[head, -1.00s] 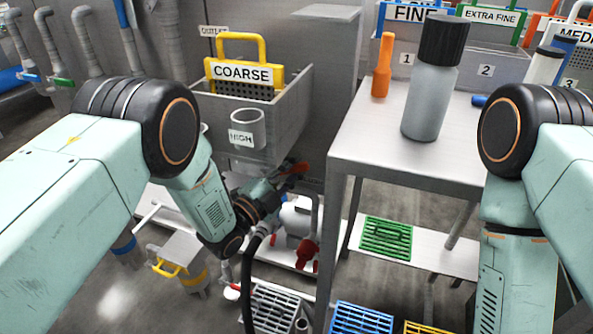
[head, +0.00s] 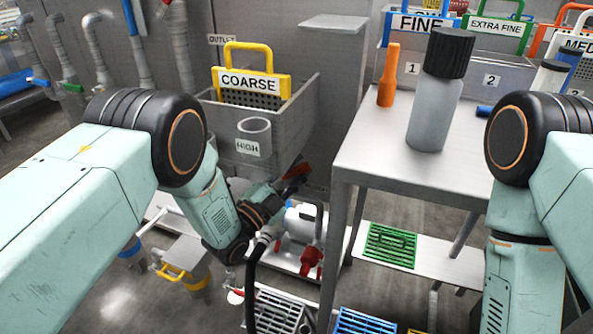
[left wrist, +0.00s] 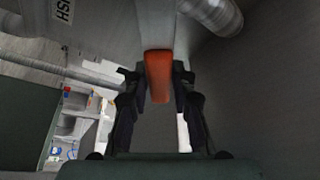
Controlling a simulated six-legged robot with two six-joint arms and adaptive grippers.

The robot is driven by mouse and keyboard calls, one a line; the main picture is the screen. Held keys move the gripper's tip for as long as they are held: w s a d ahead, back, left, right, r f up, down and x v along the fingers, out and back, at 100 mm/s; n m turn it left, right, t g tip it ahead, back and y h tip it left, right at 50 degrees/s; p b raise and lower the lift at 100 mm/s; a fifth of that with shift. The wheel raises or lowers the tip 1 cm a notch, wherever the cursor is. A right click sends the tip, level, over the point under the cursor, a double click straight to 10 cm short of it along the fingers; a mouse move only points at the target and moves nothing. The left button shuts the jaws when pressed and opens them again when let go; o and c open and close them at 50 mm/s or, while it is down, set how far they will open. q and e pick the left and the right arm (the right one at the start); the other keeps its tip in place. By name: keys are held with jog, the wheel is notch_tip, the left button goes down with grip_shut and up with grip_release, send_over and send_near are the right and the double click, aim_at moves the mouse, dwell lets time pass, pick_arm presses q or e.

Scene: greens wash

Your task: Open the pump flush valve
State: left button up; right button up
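A red-orange valve handle (left wrist: 158,76) stands between the two dark fingers of my left gripper (left wrist: 158,82) in the left wrist view. The fingers are open, one on each side of it, with narrow gaps showing. In the head view the left gripper (head: 284,188) is below the grey COARSE tank, and a red handle (head: 298,170) shows at its tip. The pump (head: 300,222) is a pale body just beyond the gripper, partly hidden by it. A label ending in "SH" (left wrist: 63,10) is at the wrist view's upper left. My right gripper is out of view.
The grey tank (head: 285,125) with a yellow COARSE basket (head: 250,88) is above my left gripper. A metal table (head: 400,165) with a grey bottle (head: 436,100) stands to the right. A red valve (head: 311,262) sits below the pump. A black hose (head: 252,280) hangs beside my gripper.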

pick_arm(q)
jog(key=o, duration=0.3)
jog(key=shift+s, duration=0.1)
jog(key=v, duration=1.2)
jog(key=shift+d, duration=0.1)
